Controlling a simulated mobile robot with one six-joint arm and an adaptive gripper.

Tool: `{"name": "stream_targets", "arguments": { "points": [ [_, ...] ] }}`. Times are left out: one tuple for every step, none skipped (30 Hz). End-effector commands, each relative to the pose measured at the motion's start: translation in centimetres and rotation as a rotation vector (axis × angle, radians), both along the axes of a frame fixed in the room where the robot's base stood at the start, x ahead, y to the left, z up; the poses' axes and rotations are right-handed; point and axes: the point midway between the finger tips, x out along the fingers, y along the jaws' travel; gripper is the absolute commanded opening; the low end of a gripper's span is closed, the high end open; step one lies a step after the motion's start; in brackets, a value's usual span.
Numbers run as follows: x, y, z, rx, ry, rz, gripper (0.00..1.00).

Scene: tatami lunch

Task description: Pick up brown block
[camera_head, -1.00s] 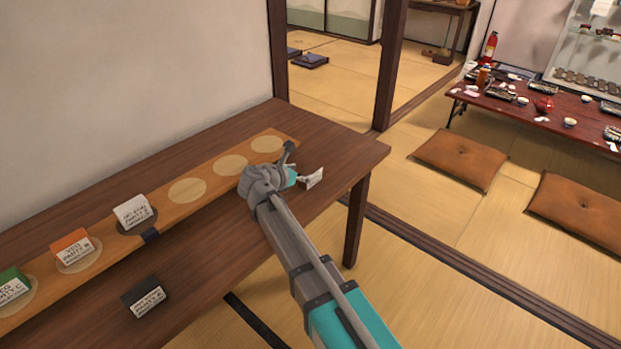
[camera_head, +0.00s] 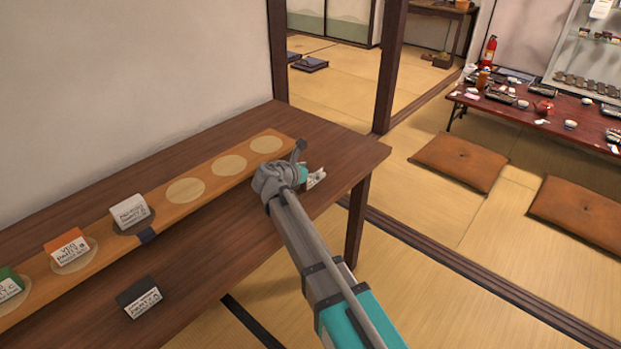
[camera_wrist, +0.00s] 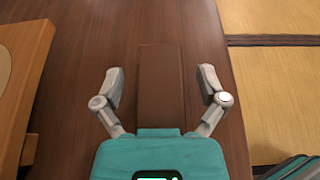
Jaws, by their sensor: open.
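The brown block (camera_wrist: 160,90) shows in the wrist view as a long dark-brown shape on the brown table. My gripper (camera_wrist: 162,84) is open, with one finger on each side of the block and a visible gap on both sides. In the head view my gripper (camera_head: 300,173) is over the right end of the table and hides most of what is below it. A small white piece (camera_head: 316,179) shows just right of it; I cannot tell if it is part of the block.
An orange-brown runner (camera_head: 200,205) with pale round spots lies along the table (camera_head: 345,155). Green (camera_head: 10,284), orange (camera_head: 68,246) and white (camera_head: 130,212) labelled blocks stand on it. A black labelled block (camera_head: 139,297) stands in front. A wall is behind.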

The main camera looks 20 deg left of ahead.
Motion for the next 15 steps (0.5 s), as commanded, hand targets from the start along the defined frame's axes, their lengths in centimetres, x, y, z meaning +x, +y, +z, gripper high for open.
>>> {"name": "stream_targets", "arguments": {
  "points": [
    [-0.01, -0.01, 0.03, 0.0, 0.0, 0.0, 0.91],
    [-0.02, 0.0, 0.04, 0.0, 0.0, 0.0, 0.91],
    [-0.02, -0.01, 0.04, 0.0, 0.0, 0.0, 0.91],
    [-0.02, -0.01, 0.04, 0.0, 0.0, 0.0, 0.91],
    [-0.02, -0.01, 0.04, 0.0, 0.0, 0.0, 0.91],
    [-0.02, -0.01, 0.04, 0.0, 0.0, 0.0, 0.91],
    [-0.02, -0.01, 0.04, 0.0, 0.0, 0.0, 0.91],
    [-0.02, -0.01, 0.04, 0.0, 0.0, 0.0, 0.91],
    [-0.02, -0.01, 0.04, 0.0, 0.0, 0.0, 0.91],
    [-0.02, -0.01, 0.04, 0.0, 0.0, 0.0, 0.91],
    [-0.02, -0.01, 0.04, 0.0, 0.0, 0.0, 0.91],
    [-0.02, -0.01, 0.04, 0.0, 0.0, 0.0, 0.91],
    [-0.02, -0.01, 0.04, 0.0, 0.0, 0.0, 0.91],
    [-0.02, -0.01, 0.04, 0.0, 0.0, 0.0, 0.88],
    [-0.02, -0.01, 0.04, 0.0, 0.0, 0.0, 0.8]
  ]
}}
